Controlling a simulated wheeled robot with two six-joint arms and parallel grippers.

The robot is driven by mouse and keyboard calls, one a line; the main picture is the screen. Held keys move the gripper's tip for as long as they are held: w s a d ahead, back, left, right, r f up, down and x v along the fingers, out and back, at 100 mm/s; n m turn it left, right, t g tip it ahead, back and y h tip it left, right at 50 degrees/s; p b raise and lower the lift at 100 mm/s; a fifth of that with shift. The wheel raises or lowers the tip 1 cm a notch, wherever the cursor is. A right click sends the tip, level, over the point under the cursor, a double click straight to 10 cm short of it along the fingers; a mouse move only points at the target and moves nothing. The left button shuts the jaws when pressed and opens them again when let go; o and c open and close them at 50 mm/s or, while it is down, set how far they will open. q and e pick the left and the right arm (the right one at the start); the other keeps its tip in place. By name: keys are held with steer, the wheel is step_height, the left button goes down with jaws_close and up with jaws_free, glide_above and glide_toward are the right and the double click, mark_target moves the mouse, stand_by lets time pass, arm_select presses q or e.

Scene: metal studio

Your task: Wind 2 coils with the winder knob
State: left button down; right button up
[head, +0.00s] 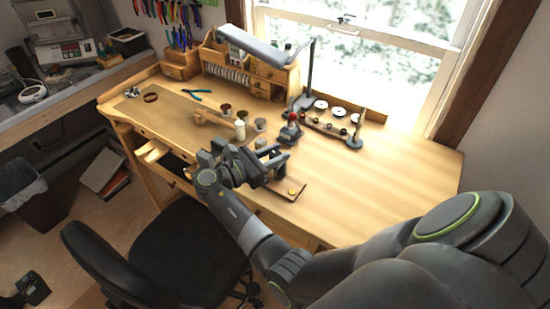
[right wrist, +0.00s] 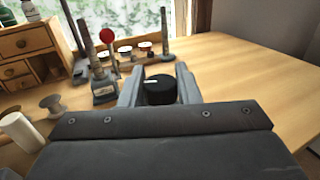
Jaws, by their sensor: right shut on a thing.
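My right gripper (head: 268,160) is over the front part of the wooden bench. In the right wrist view its two fingers (right wrist: 159,88) are closed around a round black knob (right wrist: 159,91) with a small white mark on top. The knob appears to be the winder knob, and the gripper hides most of what is under it. I cannot tell whether a coil is wound on the winder. My left gripper is not in view.
A grey-based stand with a red top (head: 291,127) is just behind the gripper. A rack of spools (head: 328,125) and a lamp (head: 262,48) stand behind it. Small spools (head: 260,124) and a white cylinder (head: 240,130) are to the left. The bench's right side (head: 400,170) is clear.

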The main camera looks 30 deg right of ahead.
steer(key=shift+m+g+b, duration=0.5)
steer(key=shift+m+g, duration=0.7)
steer(key=shift+g, duration=0.7)
steer(key=shift+g+y, duration=0.3)
steer(key=o, duration=1)
steer(key=shift+d, duration=0.15)
